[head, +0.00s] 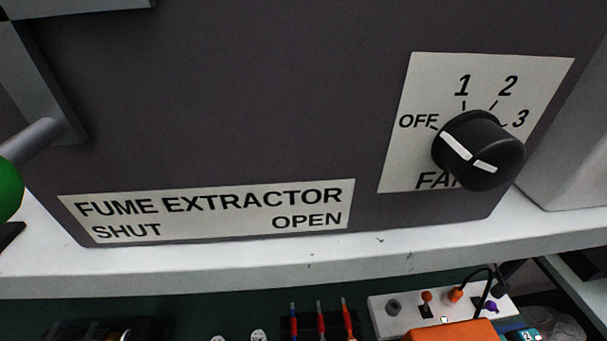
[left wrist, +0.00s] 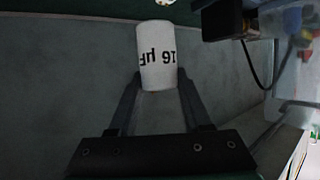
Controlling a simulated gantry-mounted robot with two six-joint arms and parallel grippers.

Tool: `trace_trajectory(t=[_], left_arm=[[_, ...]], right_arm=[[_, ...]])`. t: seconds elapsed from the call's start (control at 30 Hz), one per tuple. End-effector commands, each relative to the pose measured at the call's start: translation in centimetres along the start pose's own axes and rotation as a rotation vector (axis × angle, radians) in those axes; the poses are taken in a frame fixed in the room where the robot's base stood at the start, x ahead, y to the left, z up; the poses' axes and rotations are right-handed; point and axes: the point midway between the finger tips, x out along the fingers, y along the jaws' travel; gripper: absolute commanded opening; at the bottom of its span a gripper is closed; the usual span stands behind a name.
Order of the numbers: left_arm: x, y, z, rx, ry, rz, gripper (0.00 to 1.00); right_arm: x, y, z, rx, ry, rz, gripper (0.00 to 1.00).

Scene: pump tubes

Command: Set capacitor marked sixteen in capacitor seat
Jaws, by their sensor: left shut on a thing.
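The capacitor marked sixteen (left wrist: 157,52) is a white cylinder in the left wrist view, with "16 µF" printed upside down on it. My left gripper (left wrist: 158,82) is shut on its lower end, one finger on each side. The capacitor's far end reaches out past the fingertips. I cannot make out the capacitor seat in either view. My right gripper is in neither view.
The head view faces a dark fume extractor panel (head: 250,100) with a black fan knob (head: 478,150), above a white shelf (head: 270,262).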

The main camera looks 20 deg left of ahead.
Motion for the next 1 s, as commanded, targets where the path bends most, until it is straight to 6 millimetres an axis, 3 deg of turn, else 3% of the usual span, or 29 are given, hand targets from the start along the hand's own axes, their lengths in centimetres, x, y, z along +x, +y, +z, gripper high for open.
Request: trace_trajectory(t=[0.17, 0.67, 0.87, 1.0], left_arm=[[-0.9, 0.4, -2.7, 0.024, 0.0, 0.067, 0.0], [-1.0, 0.5, -3.1, 0.037, 0.001, 0.093, 0.0], [-2.3, -0.1, -7.2, 0.049, 0.004, 0.112, 0.0], [-3.7, -0.7, -11.8, 0.066, 0.007, 0.146, 0.0]], right_arm=[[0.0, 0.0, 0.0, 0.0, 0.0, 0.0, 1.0], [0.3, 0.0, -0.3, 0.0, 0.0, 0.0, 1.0], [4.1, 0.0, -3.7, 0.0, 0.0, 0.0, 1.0], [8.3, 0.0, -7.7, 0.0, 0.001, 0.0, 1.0]])
